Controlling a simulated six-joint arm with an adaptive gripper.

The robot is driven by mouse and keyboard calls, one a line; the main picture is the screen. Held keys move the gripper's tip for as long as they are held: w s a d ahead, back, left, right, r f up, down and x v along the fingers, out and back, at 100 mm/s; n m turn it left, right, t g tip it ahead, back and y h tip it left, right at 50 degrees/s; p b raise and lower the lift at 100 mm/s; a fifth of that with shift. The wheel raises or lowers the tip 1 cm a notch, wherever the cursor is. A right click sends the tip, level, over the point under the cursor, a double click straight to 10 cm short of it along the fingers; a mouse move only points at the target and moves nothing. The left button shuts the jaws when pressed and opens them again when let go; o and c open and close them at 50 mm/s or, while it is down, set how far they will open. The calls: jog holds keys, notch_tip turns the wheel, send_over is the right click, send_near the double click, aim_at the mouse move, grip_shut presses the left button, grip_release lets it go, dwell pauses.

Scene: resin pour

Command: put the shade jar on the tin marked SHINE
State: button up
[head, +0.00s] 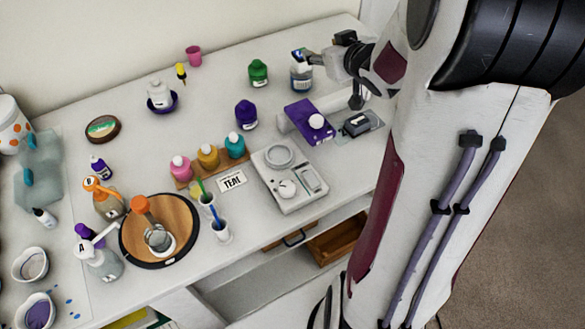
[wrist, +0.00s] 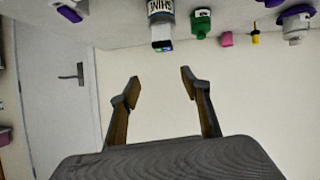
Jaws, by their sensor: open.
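The tin marked SHINE (wrist: 161,14) shows upside down at the top of the wrist view. In the head view the tin (head: 301,77) stands upright at the back of the table. A small jar with a white body and a dark, blue-green top (wrist: 162,42), which looks like the shade jar, sits on the tin; it also shows in the head view (head: 298,55). My gripper (wrist: 159,75) is open and empty, its fingertips apart from the jar. In the head view my gripper (head: 313,60) is right beside the jar; exact contact there is too small to tell.
A green jar (head: 258,73) stands left of the tin, and a purple jar (head: 246,116) stands nearer. A purple box (head: 303,117) with a white knob lies in front. A grey scale (head: 272,178) and a TEAL card (head: 232,180) are further forward.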

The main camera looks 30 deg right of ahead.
jog(key=s+a+r+m+g+h, duration=0.1)
jog(key=s+a+r+g+h, duration=0.15)
jog(key=s+a+r, duration=0.45)
jog(key=s+a+f+g+y, duration=0.2)
jog(key=s+a, duration=0.6)
jog(key=s, duration=0.2)
jog(key=s+a+f+n+g+y, duration=0.1)
jog(key=s+a+f+g+y, duration=0.1)
jog(key=s+a, duration=0.7)
jog(key=shift+s+a+f+y, duration=0.15)
jog(key=shift+s+f+y, duration=0.2)
jog(key=shift+s, duration=0.65)
